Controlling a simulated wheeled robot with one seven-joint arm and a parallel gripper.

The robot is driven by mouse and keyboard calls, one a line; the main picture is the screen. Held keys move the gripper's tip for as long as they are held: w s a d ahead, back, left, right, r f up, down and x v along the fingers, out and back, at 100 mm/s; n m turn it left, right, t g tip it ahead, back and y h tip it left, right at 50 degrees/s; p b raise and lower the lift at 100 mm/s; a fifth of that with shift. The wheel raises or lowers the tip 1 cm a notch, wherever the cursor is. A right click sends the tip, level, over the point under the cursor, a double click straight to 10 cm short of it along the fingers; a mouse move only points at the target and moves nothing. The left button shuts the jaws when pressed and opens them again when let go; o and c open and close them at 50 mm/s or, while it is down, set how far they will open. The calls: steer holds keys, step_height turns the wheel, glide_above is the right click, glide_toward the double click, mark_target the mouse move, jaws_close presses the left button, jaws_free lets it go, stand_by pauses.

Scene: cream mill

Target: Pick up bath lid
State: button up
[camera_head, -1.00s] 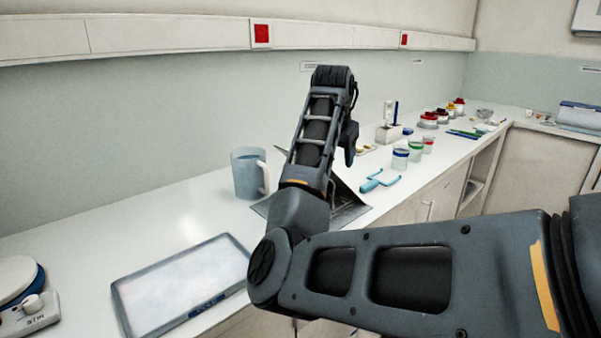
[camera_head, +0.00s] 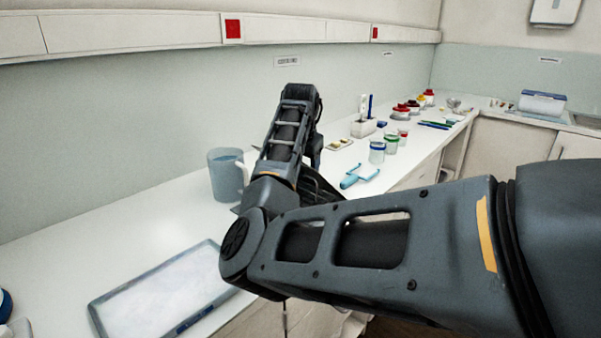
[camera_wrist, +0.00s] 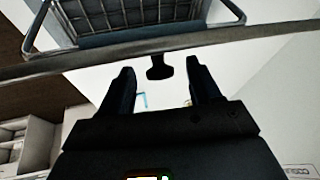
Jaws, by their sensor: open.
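In the wrist view the bath lid (camera_wrist: 70,65) looks like a thin grey plate seen nearly edge-on, slanting across the upper part. A dark knob (camera_wrist: 158,70) sticks out from it. My gripper (camera_wrist: 160,74) is open, with one finger on each side of the knob in this view. I see no contact between the fingers and the knob. A wire basket (camera_wrist: 125,14) with bent metal handles shows beyond the lid. In the head view my arm hides my gripper and most of this spot; only a dark slanted piece (camera_head: 318,187) shows beside the arm.
A flat framed tray (camera_head: 160,290) lies at the front left of the white counter. A blue-grey jug (camera_head: 226,175) stands left of my arm. The wall is close behind.

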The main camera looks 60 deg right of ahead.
steer(key=shift+c, duration=0.4)
steer(key=c, duration=1)
steer(key=shift+r, duration=0.1)
steer(key=shift+r, duration=0.6)
step_height(320, 180, up, 2)
steer(key=shift+r+b, duration=0.1)
steer(key=shift+b, duration=0.25)
steer(key=s+d+r+p, duration=0.1)
steer(key=s+d+r, duration=0.1)
steer(key=s+r, duration=0.1)
steer(key=s+d+r+p, duration=0.2)
steer(key=s+r, duration=0.1)
steer(key=r, duration=0.3)
steer(key=s+d+r+p, duration=0.1)
steer(key=s+d+r, duration=0.1)
steer(key=s+r, duration=0.2)
steer(key=shift+r, duration=0.25)
steer(key=shift+s, duration=0.15)
